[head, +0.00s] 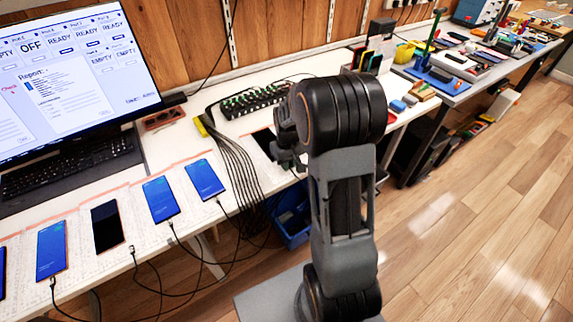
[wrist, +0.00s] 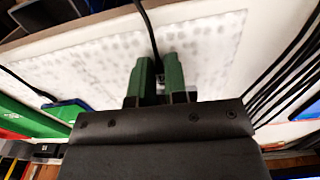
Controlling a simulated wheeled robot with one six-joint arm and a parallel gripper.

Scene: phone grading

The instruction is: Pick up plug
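In the wrist view, my gripper (wrist: 159,68) has two green fingers close together, with a small dark plug (wrist: 160,76) between them. The fingers appear shut on the plug, and its black cable (wrist: 146,25) runs up and away over the white table. In the head view, my arm hides most of my gripper, which is by the table's front edge near a dark phone (head: 265,143). Another loose cable end (head: 132,250) hangs by the table edge below a black-screened phone (head: 106,226).
Several blue-screened phones (head: 160,199) lie along the table's front, with cables hanging off the edge. A monitor (head: 70,75) and keyboard (head: 65,167) stand at left. A bundle of black cables (head: 235,165) drops over the edge near my arm. A blue bin (head: 292,224) is below.

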